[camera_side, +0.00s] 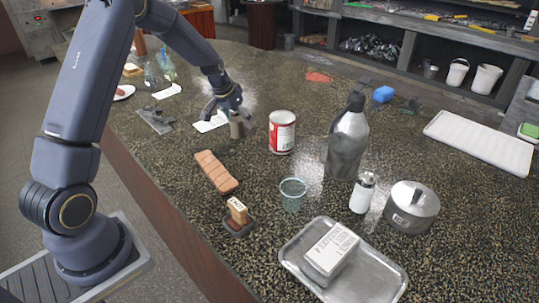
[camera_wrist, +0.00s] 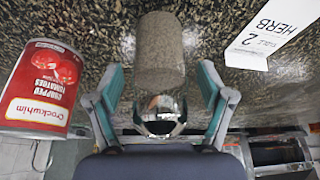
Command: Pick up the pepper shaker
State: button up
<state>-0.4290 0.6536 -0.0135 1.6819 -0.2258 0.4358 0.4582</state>
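The likely pepper shaker is a grey-brown cylinder with a shiny metal domed cap (camera_wrist: 160,115). It stands on the dark speckled counter, and its body (camera_side: 237,129) shows below my gripper in the side view. My gripper (camera_side: 229,112) is above it, pointing down. In the wrist view the fingers of my gripper (camera_wrist: 161,78) are open, one on each side of the shaker, with a visible gap on both sides. A second shaker, white with a metal cap (camera_side: 362,193), stands far to the right, beside the metal bottle.
A red-and-white tomato can (camera_side: 282,132) stands right of the shaker and shows at left in the wrist view (camera_wrist: 42,88). A white label card (camera_side: 211,122) lies close by. A brown bar-shaped block (camera_side: 216,171) lies in front. A metal bottle (camera_side: 346,143) stands farther right.

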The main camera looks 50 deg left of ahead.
jog(key=c, duration=1.4)
